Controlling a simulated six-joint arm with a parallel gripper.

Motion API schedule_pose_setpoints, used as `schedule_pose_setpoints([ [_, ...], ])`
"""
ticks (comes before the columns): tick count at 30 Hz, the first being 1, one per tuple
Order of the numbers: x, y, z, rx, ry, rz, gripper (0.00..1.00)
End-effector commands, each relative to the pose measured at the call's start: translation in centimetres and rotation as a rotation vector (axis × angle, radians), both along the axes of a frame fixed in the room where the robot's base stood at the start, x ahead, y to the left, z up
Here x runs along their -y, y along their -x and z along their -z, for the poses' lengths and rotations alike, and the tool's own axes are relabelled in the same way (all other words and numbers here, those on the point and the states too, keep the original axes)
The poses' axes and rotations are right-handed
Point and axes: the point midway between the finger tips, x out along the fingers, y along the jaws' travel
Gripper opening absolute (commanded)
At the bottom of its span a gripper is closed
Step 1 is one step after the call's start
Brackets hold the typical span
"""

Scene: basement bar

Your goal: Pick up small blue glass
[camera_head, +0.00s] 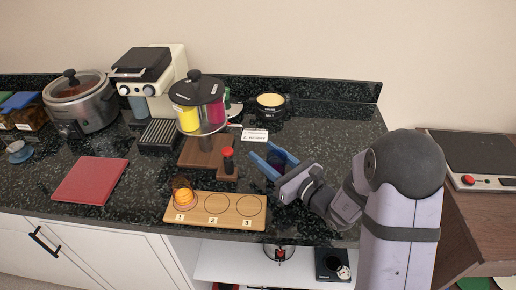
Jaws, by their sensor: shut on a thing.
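The small blue glass (277,158) is dark blue and stands on the dark speckled counter (335,130), right of the middle. My gripper (266,156) reaches in from the right with its two light-blue fingers on either side of the glass. The fingers are shut on it. The lower part of the glass is hidden by the near finger, so I cannot tell whether it touches the counter.
Bare counter lies behind my wrist.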

Motion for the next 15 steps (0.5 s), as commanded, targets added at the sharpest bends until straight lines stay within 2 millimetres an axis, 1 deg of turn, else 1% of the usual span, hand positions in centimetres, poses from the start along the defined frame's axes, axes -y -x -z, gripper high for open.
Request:
schedule_pose_setpoints([
  [1,0.6,0.4,0.0,0.001,-0.001,0.003,0.12],
  [15,4.8,4.7,0.0,0.0,-0.001,0.005,0.12],
])
